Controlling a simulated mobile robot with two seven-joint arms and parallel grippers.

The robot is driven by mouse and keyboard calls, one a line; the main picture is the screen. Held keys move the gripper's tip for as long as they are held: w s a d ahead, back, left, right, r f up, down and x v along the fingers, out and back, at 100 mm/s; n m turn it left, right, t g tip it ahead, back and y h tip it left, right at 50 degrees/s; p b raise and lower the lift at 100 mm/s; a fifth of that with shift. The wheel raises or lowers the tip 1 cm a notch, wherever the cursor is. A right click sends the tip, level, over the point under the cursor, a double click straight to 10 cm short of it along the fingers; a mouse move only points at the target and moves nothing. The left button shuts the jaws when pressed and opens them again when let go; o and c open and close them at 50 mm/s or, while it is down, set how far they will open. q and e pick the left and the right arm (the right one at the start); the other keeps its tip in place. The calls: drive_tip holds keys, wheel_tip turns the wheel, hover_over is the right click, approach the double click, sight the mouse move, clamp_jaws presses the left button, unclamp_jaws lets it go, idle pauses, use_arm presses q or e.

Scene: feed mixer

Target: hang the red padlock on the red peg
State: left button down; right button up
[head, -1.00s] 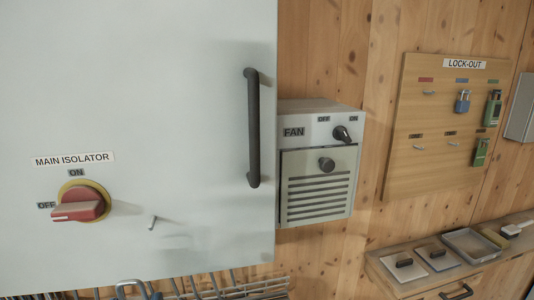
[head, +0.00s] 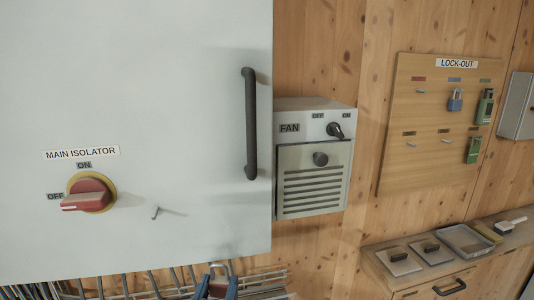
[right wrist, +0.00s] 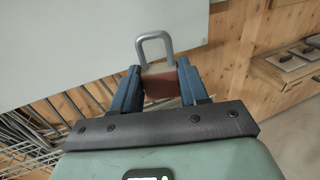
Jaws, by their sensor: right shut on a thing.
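My right gripper (head: 217,287) shows at the bottom edge of the head view, below the grey cabinet door. Its blue fingers are shut on the red padlock (right wrist: 162,85), seen close up in the right wrist view. The padlock's grey shackle (right wrist: 155,45) points away from the gripper, clear of any peg. The red peg (head: 420,91) is a small bare hook below the red label, top left on the lock-out board (head: 430,172). The gripper is well to the left of the board and lower. My left gripper is not in view.
A blue padlock (head: 455,99) and two green padlocks, upper (head: 485,106) and lower (head: 473,150), hang on the board. The fan box (head: 313,205) and door handle (head: 250,125) stick out between gripper and board. A shelf (head: 440,272) with trays lies below the board.

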drive_tip(key=w+d+f+m+h, duration=0.1)
drive_tip(key=w+d+f+h, duration=0.1)
drive_tip(key=w+d+f, duration=0.35)
drive_tip(key=w+d+f+m+h, duration=0.1)
drive_tip(key=w+d+f, duration=0.2)
drive_tip(key=d+f, duration=0.55)
drive_tip(key=d+f+h, duration=0.1)
drive_tip(key=d+f, duration=1.1)
drive_tip(key=shift+f+m+g, duration=0.3)
drive_tip(key=shift+m+g, duration=0.1)
drive_tip(key=shift+d, duration=0.2)
